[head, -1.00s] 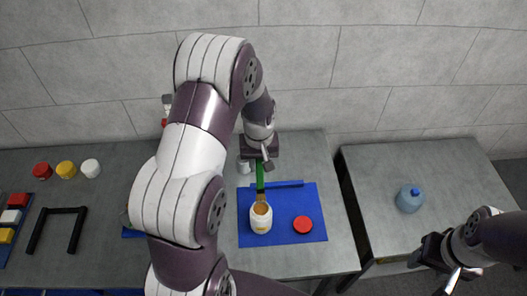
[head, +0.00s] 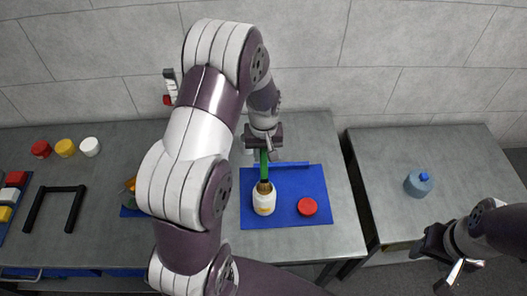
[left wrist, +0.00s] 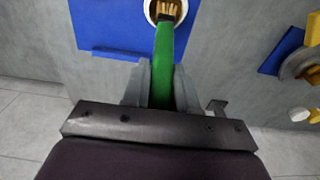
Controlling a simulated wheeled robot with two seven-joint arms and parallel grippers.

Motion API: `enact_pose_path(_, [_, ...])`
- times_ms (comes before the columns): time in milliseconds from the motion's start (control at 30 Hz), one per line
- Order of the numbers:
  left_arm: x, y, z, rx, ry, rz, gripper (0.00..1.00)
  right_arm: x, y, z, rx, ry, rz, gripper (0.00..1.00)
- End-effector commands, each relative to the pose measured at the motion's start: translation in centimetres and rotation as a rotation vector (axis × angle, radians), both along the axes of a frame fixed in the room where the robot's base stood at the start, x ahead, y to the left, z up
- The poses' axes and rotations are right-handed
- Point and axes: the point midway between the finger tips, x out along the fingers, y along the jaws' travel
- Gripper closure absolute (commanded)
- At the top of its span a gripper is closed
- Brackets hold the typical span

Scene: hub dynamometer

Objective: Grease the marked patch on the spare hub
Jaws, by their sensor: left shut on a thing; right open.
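My left gripper (head: 264,143) is shut on the green handle of a brush (head: 264,163); the left wrist view shows the handle (left wrist: 166,70) between the fingers (left wrist: 162,88). The brush points down, its brown bristles at the mouth of an open white jar (head: 264,203), also in the left wrist view (left wrist: 154,14). How deep the bristles reach is unclear. A grey round part with yellow pieces, perhaps the spare hub (left wrist: 297,66), shows at the right of the left wrist view; my left arm mostly hides that area in the head view. No marked patch is discernible. My right gripper (head: 444,266) is open and empty.
The jar stands on a blue mat (head: 290,185) with a red lid (head: 307,206). Red, yellow and white caps (head: 65,147) and a black frame (head: 58,205) are at left. A gap separates the tables.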

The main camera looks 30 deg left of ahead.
Motion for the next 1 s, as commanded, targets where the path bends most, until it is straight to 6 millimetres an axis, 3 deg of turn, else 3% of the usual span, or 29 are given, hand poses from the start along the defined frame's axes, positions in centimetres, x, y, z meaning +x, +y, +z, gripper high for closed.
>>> enact_pose_path(1000, [0.01, 0.01, -0.95, 0.000, 0.000, 0.000, 1.00, 0.00, 0.00, -0.64, 0.000, 0.000, 0.000, 0.46])
